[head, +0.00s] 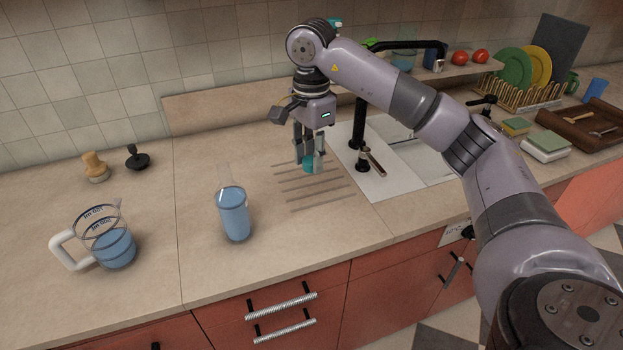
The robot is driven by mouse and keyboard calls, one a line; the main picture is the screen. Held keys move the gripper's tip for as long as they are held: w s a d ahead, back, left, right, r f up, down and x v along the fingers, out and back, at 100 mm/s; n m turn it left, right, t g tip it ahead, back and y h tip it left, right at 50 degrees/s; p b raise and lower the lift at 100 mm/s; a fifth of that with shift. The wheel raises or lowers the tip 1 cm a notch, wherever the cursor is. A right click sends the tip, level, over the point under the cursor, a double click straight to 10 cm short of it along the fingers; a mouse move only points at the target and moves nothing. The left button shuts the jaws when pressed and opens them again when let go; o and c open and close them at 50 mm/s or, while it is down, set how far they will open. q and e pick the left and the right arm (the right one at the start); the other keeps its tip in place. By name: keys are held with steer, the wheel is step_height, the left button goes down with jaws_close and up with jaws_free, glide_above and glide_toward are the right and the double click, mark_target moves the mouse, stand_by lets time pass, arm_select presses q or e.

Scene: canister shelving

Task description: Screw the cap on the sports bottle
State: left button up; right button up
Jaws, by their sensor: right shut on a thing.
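The sports bottle (235,215) stands upright on the counter left of the middle. It is clear, filled with blue liquid in its lower part, and its narrow top is uncapped. My right gripper (308,162) points down over the grooved drainer area, to the right of and behind the bottle. It is shut on a small teal cap (308,165), partly hidden by the fingers. The cap is apart from the bottle; whether it touches the counter I cannot tell. My left gripper is not in view.
A measuring jug (114,250) with blue liquid stands on the left. A wooden stopper (95,167) and a black tamper-like object (137,157) are behind it. A black faucet (361,120) and sink lie right of my gripper. The counter around the bottle is clear.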

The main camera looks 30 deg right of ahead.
steer(key=shift+r, duration=0.5)
steer(key=s+a+f+n, duration=1.1)
steer(key=s+a+n, duration=0.2)
steer(key=s+n, duration=0.2)
steer(key=n, duration=0.2)
steer(key=shift+a+f+n, duration=0.15)
steer(key=shift+a+n, duration=0.1)
steer(key=shift+n, duration=0.05)
